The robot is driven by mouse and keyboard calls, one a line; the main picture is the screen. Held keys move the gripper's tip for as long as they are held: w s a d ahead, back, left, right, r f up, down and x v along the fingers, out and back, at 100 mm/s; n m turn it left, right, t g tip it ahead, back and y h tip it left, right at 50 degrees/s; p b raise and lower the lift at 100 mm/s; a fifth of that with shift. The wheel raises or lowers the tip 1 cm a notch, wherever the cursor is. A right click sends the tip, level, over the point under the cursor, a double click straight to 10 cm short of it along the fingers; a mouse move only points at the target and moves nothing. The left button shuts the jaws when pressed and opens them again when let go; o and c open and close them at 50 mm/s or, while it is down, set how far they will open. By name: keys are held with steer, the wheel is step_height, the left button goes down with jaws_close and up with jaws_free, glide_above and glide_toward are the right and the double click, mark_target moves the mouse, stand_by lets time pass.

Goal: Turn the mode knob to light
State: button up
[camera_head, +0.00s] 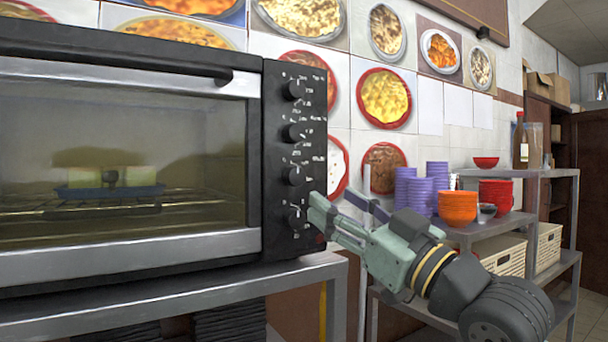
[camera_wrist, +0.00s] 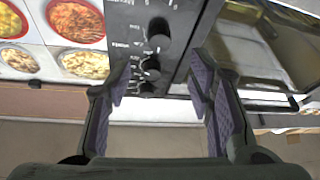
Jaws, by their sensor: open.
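The black toaster oven's control panel (camera_head: 294,160) carries a vertical row of several black knobs. The labels are too small to read, so I cannot tell which is the mode knob or its setting. The lowest knob (camera_head: 294,217) is closest to my gripper (camera_head: 338,206), which is just right of the panel's lower part, apparently apart from it. In the wrist view my gripper (camera_wrist: 160,84) is open and empty, with its purple-padded fingers spread. The panel with a large near knob (camera_wrist: 158,36) and smaller ones (camera_wrist: 150,68) shows beyond and between the fingers.
The oven's glass door (camera_head: 120,165) is closed, with a blue tray (camera_head: 108,191) on the rack inside. The oven stands on a metal table (camera_head: 190,285). Right of it, a shelf (camera_head: 545,172) holds purple cups (camera_head: 415,192) and orange bowls (camera_head: 457,208). Food posters cover the wall.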

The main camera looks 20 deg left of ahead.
mark_target(298, 176)
steer(key=p+x, duration=0.2)
steer(key=x, duration=0.7)
steer(key=shift+p, duration=0.4)
steer(key=shift+c, duration=0.3)
jaws_close()
